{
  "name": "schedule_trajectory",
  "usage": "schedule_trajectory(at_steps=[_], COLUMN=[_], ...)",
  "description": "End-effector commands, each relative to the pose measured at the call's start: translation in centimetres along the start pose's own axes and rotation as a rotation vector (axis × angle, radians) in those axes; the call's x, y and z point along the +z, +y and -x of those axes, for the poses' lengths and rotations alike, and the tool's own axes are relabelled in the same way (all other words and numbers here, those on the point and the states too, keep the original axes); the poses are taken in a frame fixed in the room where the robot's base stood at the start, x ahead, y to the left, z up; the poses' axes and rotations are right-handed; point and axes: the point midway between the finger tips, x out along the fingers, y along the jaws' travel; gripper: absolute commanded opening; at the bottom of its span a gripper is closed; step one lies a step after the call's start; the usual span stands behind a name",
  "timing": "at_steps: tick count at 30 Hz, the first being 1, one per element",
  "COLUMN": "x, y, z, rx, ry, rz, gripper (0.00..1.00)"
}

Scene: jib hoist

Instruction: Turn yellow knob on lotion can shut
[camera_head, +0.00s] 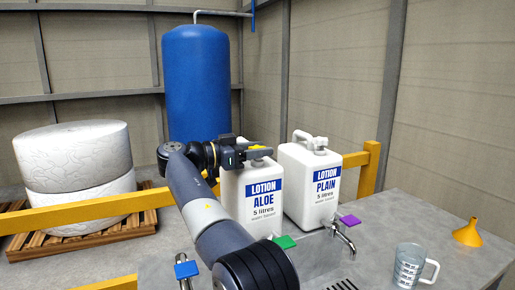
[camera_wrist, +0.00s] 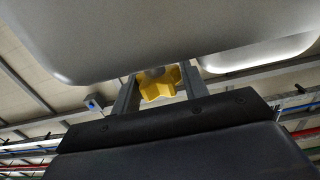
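The white lotion can labelled ALOE (camera_head: 263,196) stands upright on the grey counter, left of a like can labelled PLAIN (camera_head: 314,186). The yellow knob (camera_head: 257,147) shows in part at the top of the ALOE can, with my gripper (camera_head: 258,153) beside it. In the wrist view, the star-shaped yellow knob (camera_wrist: 158,84) sits between the two fingers of my gripper (camera_wrist: 160,82). It fills the gap and the fingers appear closed on its sides. Pale can surfaces cover the top of that view. The arm hides part of the can's left side.
Taps with blue (camera_head: 186,269), green (camera_head: 285,242) and purple (camera_head: 349,220) handles stand in front of the cans. A measuring jug (camera_head: 409,266) and yellow funnel (camera_head: 467,233) are at right. A yellow rail (camera_head: 80,212) and blue tank (camera_head: 196,80) are behind.

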Motion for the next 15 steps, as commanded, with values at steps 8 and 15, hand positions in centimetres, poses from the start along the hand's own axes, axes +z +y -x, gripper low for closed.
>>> schedule_trajectory(at_steps=[8, 15], x=[-0.2, -0.29], y=[0.03, 0.0], z=[-0.02, 0.45], rx=[-0.001, -0.003], ry=[0.002, 0.003], rz=[-0.003, -0.004], gripper=[0.59, 0.59])
